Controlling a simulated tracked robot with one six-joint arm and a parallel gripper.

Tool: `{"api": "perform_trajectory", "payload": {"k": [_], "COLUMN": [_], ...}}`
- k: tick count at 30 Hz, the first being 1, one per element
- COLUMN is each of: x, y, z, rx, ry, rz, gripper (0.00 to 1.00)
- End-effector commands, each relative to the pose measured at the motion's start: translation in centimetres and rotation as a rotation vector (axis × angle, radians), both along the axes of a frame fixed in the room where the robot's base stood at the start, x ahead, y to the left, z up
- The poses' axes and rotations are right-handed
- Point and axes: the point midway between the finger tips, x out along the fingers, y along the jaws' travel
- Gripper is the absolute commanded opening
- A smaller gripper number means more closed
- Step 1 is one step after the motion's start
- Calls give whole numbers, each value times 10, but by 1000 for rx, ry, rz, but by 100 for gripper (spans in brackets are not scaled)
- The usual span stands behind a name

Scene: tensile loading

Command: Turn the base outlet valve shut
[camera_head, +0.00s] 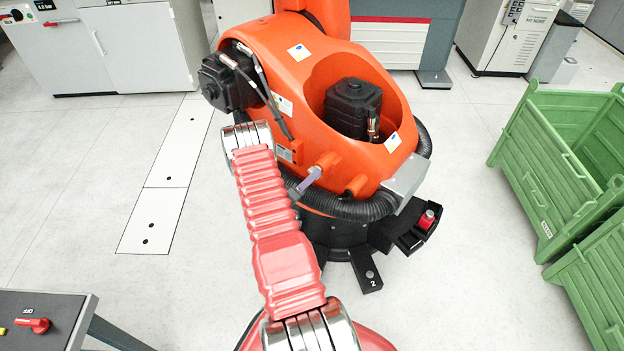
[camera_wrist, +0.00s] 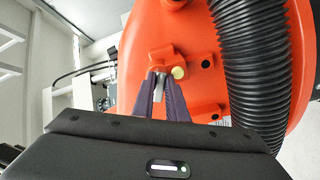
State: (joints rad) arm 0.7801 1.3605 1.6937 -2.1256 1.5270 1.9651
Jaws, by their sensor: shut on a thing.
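The base outlet valve (camera_head: 328,160) is a small orange fitting on the side of the orange robot's base, just beyond the end of my arm. In the wrist view, the valve body (camera_wrist: 166,60) has a pale yellow round end on its right, and a short grey lever (camera_wrist: 159,88) hangs below it. My gripper (camera_wrist: 160,76) has its two dark purple fingers closed on this grey lever, one on each side. In the head view, my gripper (camera_head: 311,177) shows only as a small purple tip at the valve; the lever is hidden there.
A black ribbed hose (camera_head: 375,208) curves around the orange base and passes close right of the valve in the wrist view (camera_wrist: 250,60). Green crates (camera_head: 545,165) stand at right. A panel with a red knob (camera_head: 33,324) is at lower left. The left floor is largely clear.

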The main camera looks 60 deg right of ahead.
Motion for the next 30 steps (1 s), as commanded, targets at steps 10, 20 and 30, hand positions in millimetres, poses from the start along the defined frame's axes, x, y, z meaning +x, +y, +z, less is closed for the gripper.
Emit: {"api": "perform_trajectory", "payload": {"k": [10,20,30], "x": [-9,-5,0], "y": [1,1,6], "z": [-7,-3,-2], "rx": [14,7,5], "ry": [2,-1,-2], "rz": [-16,-10,-3], "gripper": [0,31,31]}}
